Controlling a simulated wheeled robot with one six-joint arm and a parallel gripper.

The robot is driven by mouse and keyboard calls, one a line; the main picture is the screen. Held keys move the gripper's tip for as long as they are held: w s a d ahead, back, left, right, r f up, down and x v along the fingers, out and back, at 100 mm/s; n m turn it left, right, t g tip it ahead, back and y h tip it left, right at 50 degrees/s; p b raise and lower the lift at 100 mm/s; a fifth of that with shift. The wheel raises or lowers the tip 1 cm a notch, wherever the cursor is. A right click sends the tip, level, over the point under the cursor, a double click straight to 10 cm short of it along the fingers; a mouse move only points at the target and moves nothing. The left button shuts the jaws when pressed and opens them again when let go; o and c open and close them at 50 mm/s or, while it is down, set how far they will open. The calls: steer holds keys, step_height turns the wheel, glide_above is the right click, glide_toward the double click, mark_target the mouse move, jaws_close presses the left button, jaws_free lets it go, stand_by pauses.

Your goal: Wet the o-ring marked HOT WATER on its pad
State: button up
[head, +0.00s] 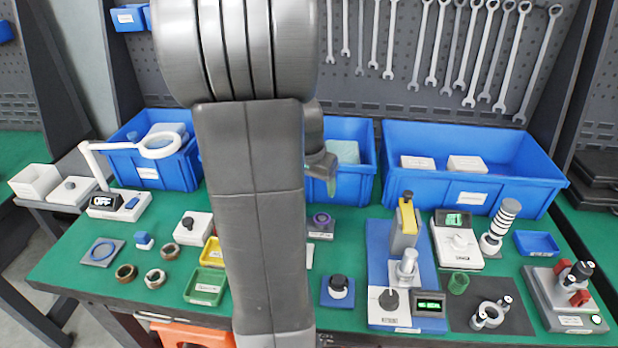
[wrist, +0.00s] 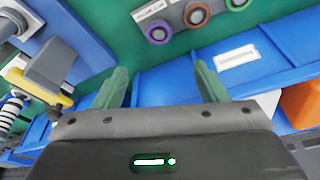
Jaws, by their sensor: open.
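My gripper (head: 322,172) hangs in front of the blue bins at the back of the bench, largely hidden by my arm in the head view. In the wrist view its two green fingers are apart with nothing between them (wrist: 159,75). In the head view a purple ring (head: 320,219) on a labelled grey pad (head: 321,233) shows beside my arm. I cannot read HOT WATER on any label.
Blue bins (head: 470,195) line the back. A magnifier lamp (head: 160,146), loose rings (head: 125,272) and a green tray (head: 206,287) are at left. My arm hides the bench middle.

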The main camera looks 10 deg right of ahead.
mark_target(322, 217)
steer(key=x, duration=1.3)
steer(key=shift+d+f, duration=0.1)
steer(key=shift+f, duration=0.1)
steer(key=c, duration=1.1)
steer(key=shift+o, duration=1.1)
